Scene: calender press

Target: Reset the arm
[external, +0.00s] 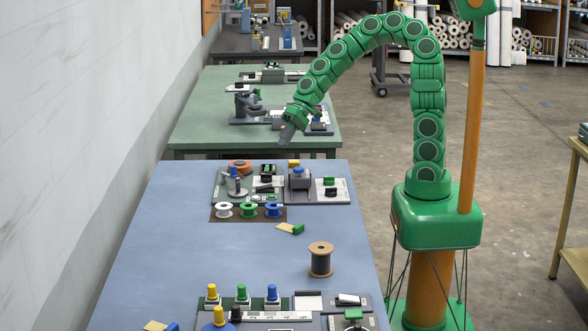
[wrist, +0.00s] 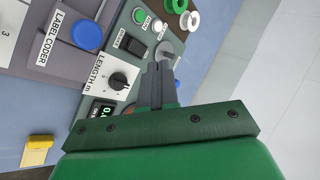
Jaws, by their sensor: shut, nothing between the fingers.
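My green arm arches up from its base at the right and comes down on the left. My gripper (external: 286,136) hangs in the air around the gap between the blue table (external: 255,250) and the green table (external: 192,120), pointing down. In the wrist view its grey fingers (wrist: 159,72) are together with nothing between them. Beyond them is a control panel with a blue knob (wrist: 88,35) by a "LABEL CODER" label, a black "LENGTH m" dial (wrist: 118,81) and a black rocker switch (wrist: 132,43). A round grey metal part (wrist: 166,50) shows just past the fingertips; I cannot tell if they touch.
A panel group (external: 226,193) stands at the blue table's far end, with small spools (external: 248,210) before it. A dark spool (external: 320,260) stands mid-table. Another panel (external: 290,318) lies at the near end. The wall (external: 95,110) bounds the left; open floor lies right.

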